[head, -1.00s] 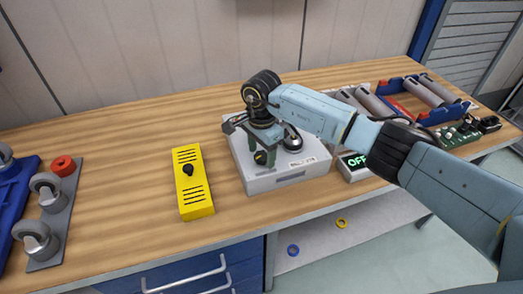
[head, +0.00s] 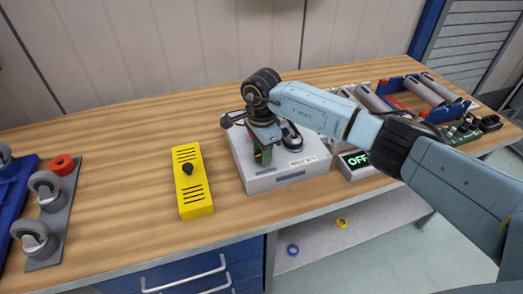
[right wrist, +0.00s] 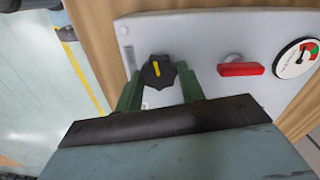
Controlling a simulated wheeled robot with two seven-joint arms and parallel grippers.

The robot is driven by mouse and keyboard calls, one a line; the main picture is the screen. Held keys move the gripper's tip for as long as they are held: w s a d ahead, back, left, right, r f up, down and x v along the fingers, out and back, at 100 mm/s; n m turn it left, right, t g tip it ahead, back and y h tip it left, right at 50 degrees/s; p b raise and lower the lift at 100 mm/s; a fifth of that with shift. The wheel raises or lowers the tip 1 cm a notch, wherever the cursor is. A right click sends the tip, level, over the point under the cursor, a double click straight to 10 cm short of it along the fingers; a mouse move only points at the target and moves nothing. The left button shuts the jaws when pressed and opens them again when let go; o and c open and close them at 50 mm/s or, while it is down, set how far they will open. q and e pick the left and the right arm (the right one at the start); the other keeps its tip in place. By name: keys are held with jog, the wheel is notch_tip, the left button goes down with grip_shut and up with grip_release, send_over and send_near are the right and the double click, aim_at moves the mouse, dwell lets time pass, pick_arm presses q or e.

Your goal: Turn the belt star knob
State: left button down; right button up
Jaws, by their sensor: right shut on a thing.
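The black star knob (right wrist: 158,71) with a yellow pointer line sits on the face of a light grey box (head: 290,178). In the right wrist view, the two green fingers of my right gripper (right wrist: 159,76) stand on either side of the knob and are shut on it. In the head view, my right gripper (head: 262,152) points down over the left part of the box. Its fingers nearly line up there and hide most of the knob. My left gripper is not in view.
The box also carries a red handle (right wrist: 240,69) and a round dial (right wrist: 296,58). A green "OFF" display (head: 356,160) stands right of it. A yellow slotted box (head: 193,200) stands to the left, with bare wood between. Casters (head: 36,240) lie far left.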

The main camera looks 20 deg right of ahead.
jog(key=m, duration=0.5)
jog(key=shift+b, duration=0.4)
jog(key=m, duration=0.6)
jog(key=shift+d, duration=0.1)
jog(key=shift+m, duration=0.4)
jog(key=o, duration=1)
jog(key=shift+r, duration=0.1)
notch_tip(320, 180, up, 13)
jog(key=shift+r+b, duration=0.15)
jog(key=shift+b, duration=0.2)
